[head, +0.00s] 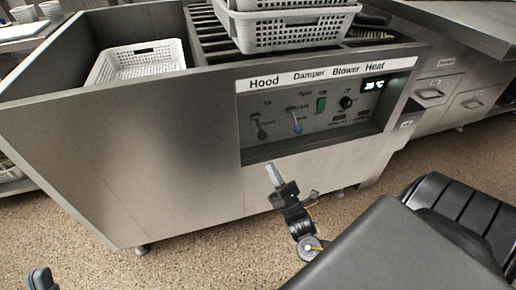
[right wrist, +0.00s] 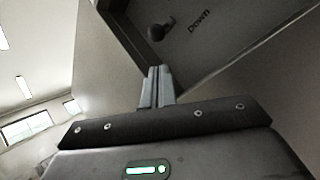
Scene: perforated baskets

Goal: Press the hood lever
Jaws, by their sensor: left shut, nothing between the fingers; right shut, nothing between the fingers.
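The hood lever (head: 260,128) is a small dark lever at the left of the recessed control panel (head: 325,110), below the "Hood" label (head: 264,83). My right gripper (head: 271,170) is shut and empty. It is below the panel, apart from the lever. In the right wrist view, its closed fingers (right wrist: 158,72) point toward a dark knob (right wrist: 160,31) beside the word "Down", with a gap between them. My left gripper (head: 40,279) is partly visible at the bottom left corner, shut and far from the panel.
White perforated baskets (head: 138,61) sit on top of the steel unit.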

